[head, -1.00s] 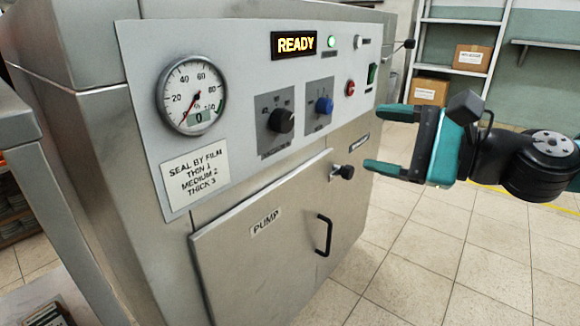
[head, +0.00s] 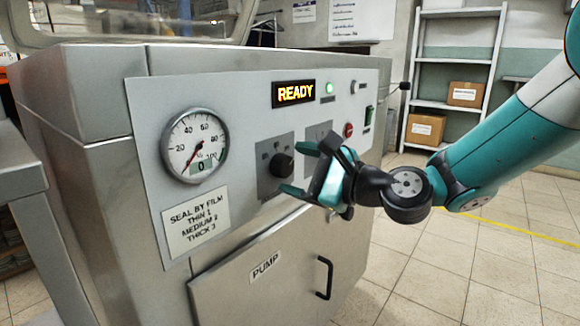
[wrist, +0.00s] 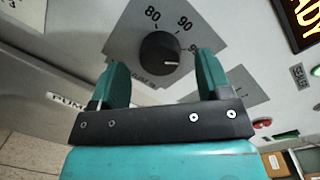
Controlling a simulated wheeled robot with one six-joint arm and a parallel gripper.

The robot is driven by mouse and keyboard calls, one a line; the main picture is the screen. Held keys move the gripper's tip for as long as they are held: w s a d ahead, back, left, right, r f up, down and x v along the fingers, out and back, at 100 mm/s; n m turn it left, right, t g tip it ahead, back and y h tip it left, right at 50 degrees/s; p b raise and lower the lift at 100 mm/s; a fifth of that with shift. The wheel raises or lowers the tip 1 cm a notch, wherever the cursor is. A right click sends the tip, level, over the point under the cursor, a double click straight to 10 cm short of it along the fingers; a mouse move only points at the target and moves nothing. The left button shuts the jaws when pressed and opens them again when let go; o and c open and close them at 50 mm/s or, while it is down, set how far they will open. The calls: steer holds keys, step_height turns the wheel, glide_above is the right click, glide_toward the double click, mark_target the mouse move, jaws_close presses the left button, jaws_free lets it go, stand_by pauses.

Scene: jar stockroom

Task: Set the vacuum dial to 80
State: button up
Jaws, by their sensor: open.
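The vacuum dial is a black round knob (head: 281,165) on a grey plate, right of the gauge. It also shows in the wrist view (wrist: 159,52), with labels 80, 90 and a partly hidden one starting with 9 around it. A small pale mark seems to sit on its right side, toward the hidden label; its exact setting is unclear. My gripper (head: 299,169) is open just in front of the knob. In the wrist view its two fingers (wrist: 161,75) stand either side of the knob, with no visible contact.
The gauge (head: 195,146) has its red needle low, and its small display reads 0. The READY display (head: 294,94) and a green lamp (head: 329,87) are lit. The pump door (head: 270,285) is below; shelves (head: 452,80) stand behind.

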steer(key=shift+x, duration=1.2)
steer(key=c, duration=0.9)
